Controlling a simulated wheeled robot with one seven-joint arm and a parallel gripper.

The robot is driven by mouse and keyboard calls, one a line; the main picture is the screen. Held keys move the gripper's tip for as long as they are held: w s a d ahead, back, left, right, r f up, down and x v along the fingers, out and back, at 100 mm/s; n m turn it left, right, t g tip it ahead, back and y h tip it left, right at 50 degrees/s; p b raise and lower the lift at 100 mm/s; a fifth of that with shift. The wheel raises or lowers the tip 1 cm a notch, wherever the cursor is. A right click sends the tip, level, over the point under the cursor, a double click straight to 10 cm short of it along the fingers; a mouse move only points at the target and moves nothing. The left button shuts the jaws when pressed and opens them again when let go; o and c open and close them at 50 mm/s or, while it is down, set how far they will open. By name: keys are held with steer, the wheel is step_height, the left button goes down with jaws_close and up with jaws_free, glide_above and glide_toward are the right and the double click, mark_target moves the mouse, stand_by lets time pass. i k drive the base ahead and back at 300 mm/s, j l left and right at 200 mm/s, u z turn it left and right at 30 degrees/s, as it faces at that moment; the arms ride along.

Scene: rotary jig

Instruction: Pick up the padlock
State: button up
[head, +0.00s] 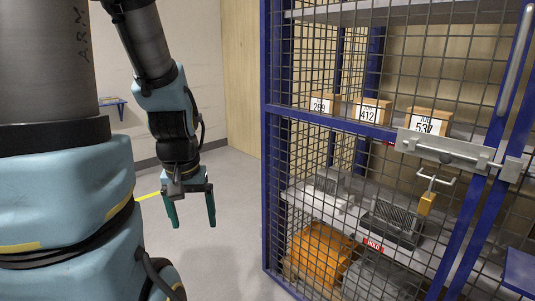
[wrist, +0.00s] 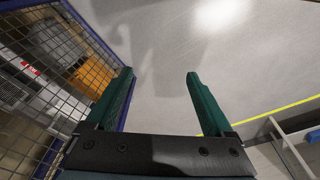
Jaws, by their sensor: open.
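A small brass padlock (head: 427,203) hangs at the front of the blue-framed mesh cage, below the latch bolt (head: 448,153). A bent metal handle or shackle shows just above its body. My gripper (head: 191,208) is to the left of the cage, well apart from the padlock, pointing down with its green fingers spread and nothing between them. In the wrist view, the open gripper (wrist: 158,90) shows over bare grey floor. The padlock does not show in the wrist view.
The mesh cage (head: 279,150) fills the right side. Inside, boxes with number labels (head: 371,111) stand on a shelf, with grey parts and an orange bin (head: 320,252) lower down. Grey floor (head: 235,205) is clear between my arm and the cage. A yellow line crosses the floor.

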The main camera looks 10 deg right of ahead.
mark_target(426, 204)
steer(key=u, duration=0.6)
steer(key=k+l+u, duration=0.4)
steer(key=u, duration=0.2)
steer(key=k+l, duration=0.25)
steer(key=k, duration=0.15)
steer(key=k+l, duration=0.25)
steer(key=k, duration=0.15)
steer(key=k+l, duration=0.25)
steer(key=k, duration=0.15)
